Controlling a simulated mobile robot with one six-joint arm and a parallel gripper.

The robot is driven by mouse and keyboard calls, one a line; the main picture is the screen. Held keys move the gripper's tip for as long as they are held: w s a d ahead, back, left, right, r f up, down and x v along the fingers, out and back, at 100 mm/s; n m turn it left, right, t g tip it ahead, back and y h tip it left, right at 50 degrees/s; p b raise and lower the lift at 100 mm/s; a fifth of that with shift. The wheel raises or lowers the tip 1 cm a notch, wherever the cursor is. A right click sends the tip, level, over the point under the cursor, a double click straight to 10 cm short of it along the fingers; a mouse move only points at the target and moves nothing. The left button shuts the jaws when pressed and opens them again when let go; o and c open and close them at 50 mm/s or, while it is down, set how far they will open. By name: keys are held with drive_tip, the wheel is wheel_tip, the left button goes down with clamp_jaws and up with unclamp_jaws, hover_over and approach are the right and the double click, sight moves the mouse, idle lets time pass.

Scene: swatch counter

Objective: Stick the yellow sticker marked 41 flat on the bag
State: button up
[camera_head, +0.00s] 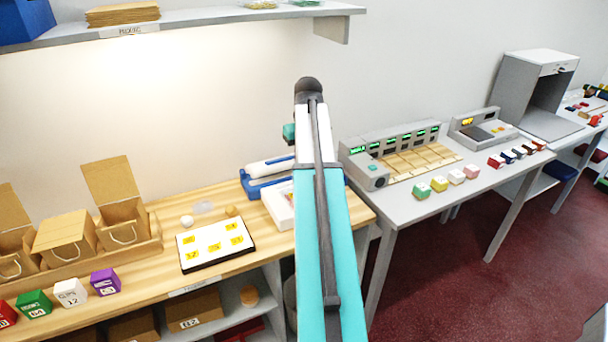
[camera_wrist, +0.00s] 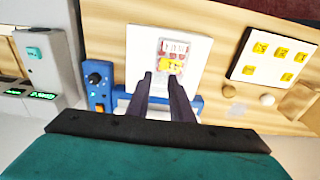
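A small pale packet (camera_wrist: 174,47), which looks like the bag, lies on a white board in the wrist view. It has reddish marks. A yellow sticker (camera_wrist: 173,67) shows at its near end; its number is not legible, and I cannot tell whether it lies flat. My gripper (camera_wrist: 162,76) has its two fingertips apart just short of the sticker, with white showing between them. I see nothing clearly held. Several other yellow stickers (camera_head: 214,246) lie on a black-edged white sheet (camera_head: 203,265).
The white board (camera_wrist: 195,85) sits at a blue device (camera_wrist: 98,85) with a knob. Two small round things (camera_wrist: 229,91) stand beside the sheet. Cardboard boxes (camera_head: 65,238) and several coloured cubes (camera_head: 105,282) stand left in the head view. A grey counter (camera_head: 405,205) is at right.

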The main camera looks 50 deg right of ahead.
drive_tip(key=shift+s+a+r+b, duration=0.1)
drive_tip(key=shift+r+b, duration=0.1)
drive_tip(key=shift+r, duration=1.05)
drive_tip(key=shift+s+r+b, duration=0.1)
drive_tip(key=shift+r+b, duration=0.05)
drive_tip(key=shift+r, duration=1.05)
drive_tip(key=shift+r, duration=0.1)
drive_tip(key=shift+r+p, duration=1.9)
drive_tip(key=shift+r, duration=0.5)
